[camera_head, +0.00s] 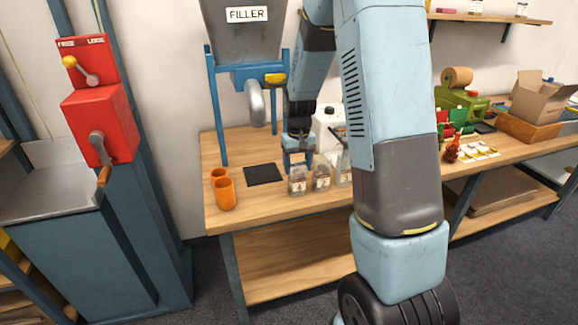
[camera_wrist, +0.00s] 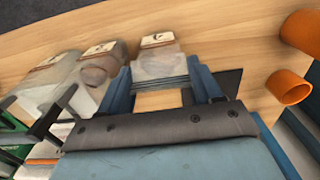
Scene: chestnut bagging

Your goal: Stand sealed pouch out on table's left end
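A small clear pouch with a brown-and-white label and a flat ridged top seal (camera_head: 297,182) stands on the table, leftmost of a short row. In the wrist view this pouch (camera_wrist: 158,62) shows at the fingertips, its seal between the two fingers. My gripper (camera_head: 298,163) is pointed down just over it. In the wrist view my gripper (camera_wrist: 160,78) has its blue fingers wide apart, one on each side of the seal; whether they touch it is hard to tell. A second pouch (camera_head: 321,179) and a third (camera_head: 343,172), partly hidden by my arm, stand to its right.
A dark mat (camera_head: 263,174) and two orange cups (camera_head: 225,193) lie left of the pouches on the wooden table (camera_head: 290,208). The filler (camera_head: 245,75) stands behind. A red machine (camera_head: 100,125) is beyond the table's left end. Some bare wood shows near the left front edge.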

